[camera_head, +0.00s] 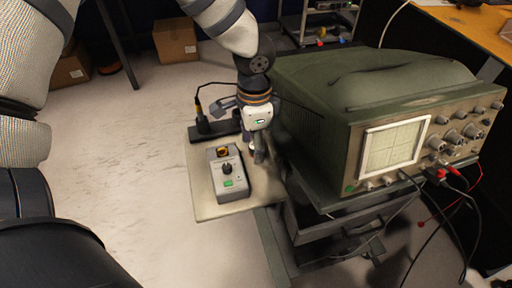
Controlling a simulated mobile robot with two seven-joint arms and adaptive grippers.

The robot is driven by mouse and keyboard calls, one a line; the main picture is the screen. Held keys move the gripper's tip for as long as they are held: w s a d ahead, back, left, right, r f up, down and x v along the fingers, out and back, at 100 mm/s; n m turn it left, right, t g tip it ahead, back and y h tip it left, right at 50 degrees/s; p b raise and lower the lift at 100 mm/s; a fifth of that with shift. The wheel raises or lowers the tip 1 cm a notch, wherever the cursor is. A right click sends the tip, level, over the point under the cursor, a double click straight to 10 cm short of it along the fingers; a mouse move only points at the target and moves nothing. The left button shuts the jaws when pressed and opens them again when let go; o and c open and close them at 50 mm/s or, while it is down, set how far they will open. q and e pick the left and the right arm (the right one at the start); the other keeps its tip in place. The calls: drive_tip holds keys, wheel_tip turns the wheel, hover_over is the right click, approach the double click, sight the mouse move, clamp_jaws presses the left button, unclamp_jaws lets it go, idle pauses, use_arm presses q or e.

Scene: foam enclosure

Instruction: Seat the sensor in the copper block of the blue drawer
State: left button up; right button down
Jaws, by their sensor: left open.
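My left gripper (246,130) hangs over the back of a small cream table, its fingers spread and nothing seen between them. Just left of it, a slim dark probe with an orange band (198,104), perhaps the sensor, stands upright at a black holder (215,130). A black cable runs from its top towards my arm. A drawer unit (315,218) stands under the oscilloscope, looking dark grey rather than blue. I cannot make out a copper block. My right gripper is not in view.
A large green oscilloscope (345,115) stands close on the right, with leads hanging in front. Cardboard boxes (175,40) are behind. The floor at left is clear.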

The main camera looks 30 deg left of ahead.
use_arm(q)
clamp_jaws()
